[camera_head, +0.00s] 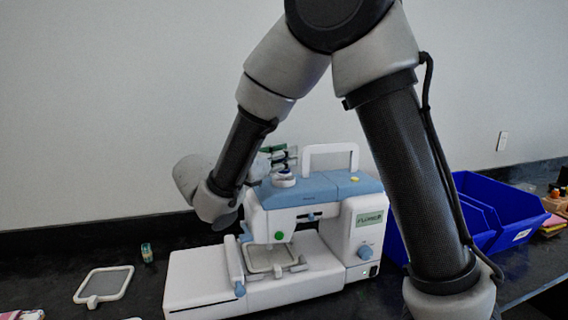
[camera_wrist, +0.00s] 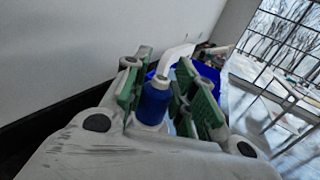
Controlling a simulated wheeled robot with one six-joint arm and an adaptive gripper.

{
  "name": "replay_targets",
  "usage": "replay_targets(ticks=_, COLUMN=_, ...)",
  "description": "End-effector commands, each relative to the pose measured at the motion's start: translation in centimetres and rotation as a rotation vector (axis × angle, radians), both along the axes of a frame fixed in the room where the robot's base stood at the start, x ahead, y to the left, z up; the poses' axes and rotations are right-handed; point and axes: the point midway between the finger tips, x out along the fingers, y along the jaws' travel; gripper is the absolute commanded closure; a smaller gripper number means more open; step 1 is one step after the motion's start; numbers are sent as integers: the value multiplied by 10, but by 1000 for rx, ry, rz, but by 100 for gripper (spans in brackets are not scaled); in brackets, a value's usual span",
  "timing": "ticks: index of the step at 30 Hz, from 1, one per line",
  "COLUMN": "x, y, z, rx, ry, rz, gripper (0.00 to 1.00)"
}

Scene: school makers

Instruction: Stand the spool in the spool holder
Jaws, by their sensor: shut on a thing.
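A blue spool (camera_wrist: 155,102) with a pale top stands roughly upright between the green-padded fingers of my gripper (camera_wrist: 160,92) in the wrist view. My gripper is shut on it. In the head view my gripper (camera_head: 277,157) is over the left part of the blue top of the white sewing machine (camera_head: 300,290). A small round white part (camera_head: 283,180) is just below the fingers there, apparently the spool holder. The fingers partly hide this area, and I cannot tell whether the spool's lower end touches the holder.
The machine's white carry handle (camera_head: 331,148) rises close to the right of my gripper. Blue bins (camera_head: 505,205) stand at the right. An embroidery hoop (camera_head: 104,284) and a small spool-like item (camera_head: 147,252) lie on the dark table at the left. A wall is behind.

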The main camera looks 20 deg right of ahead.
Motion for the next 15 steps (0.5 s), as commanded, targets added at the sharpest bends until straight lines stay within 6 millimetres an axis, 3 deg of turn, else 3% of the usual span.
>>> replay_targets(ticks=3, x=0, y=0, z=-16, rx=-2, ry=1, rz=1, gripper=92)
replay_targets(ticks=15, x=0, y=0, z=-21, rx=-1, ry=0, rz=1, gripper=92)
